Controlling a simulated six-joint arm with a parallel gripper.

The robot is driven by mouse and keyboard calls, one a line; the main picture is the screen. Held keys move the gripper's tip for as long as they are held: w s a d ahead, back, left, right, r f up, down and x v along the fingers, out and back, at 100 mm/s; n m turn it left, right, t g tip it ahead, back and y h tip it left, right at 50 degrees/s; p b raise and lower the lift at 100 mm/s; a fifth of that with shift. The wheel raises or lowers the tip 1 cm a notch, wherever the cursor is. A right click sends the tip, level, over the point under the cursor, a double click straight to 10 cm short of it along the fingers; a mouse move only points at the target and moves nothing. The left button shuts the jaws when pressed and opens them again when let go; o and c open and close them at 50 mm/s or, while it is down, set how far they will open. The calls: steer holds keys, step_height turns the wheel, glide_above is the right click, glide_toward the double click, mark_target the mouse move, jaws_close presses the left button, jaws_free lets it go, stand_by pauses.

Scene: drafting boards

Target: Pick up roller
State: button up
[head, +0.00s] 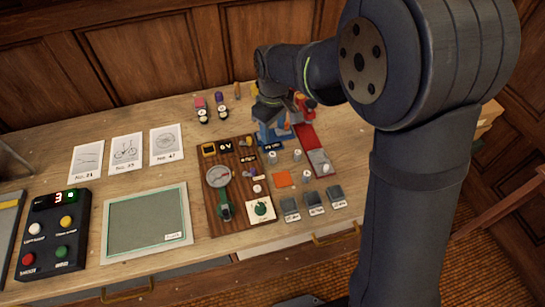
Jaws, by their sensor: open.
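No thing in the head view can be clearly made out as the roller. Small red and orange pieces (306,101) show beside my gripper, partly covered by my arm; I cannot tell whether one is the roller. My gripper (266,112) is open, pointing down at the back of the bench over a blue block (272,134). Its fingertips are small and dark, and I cannot tell whether they touch anything. A red strip (306,138) with a grey end lies right of the blue block.
A brown panel (240,217) carries a round dial (218,176) and small parts. Grey blocks (312,203) stand right of it. A green-grey board (146,222), a black button box (52,240) and picture cards (127,150) lie left. Small figures (202,110) stand behind.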

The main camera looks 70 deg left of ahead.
mark_target(272, 154)
step_height(272, 154, down, 12)
steer(key=shift+s+f, duration=0.1)
steer(key=shift+f, duration=0.05)
jaws_close()
stand_by(0.5)
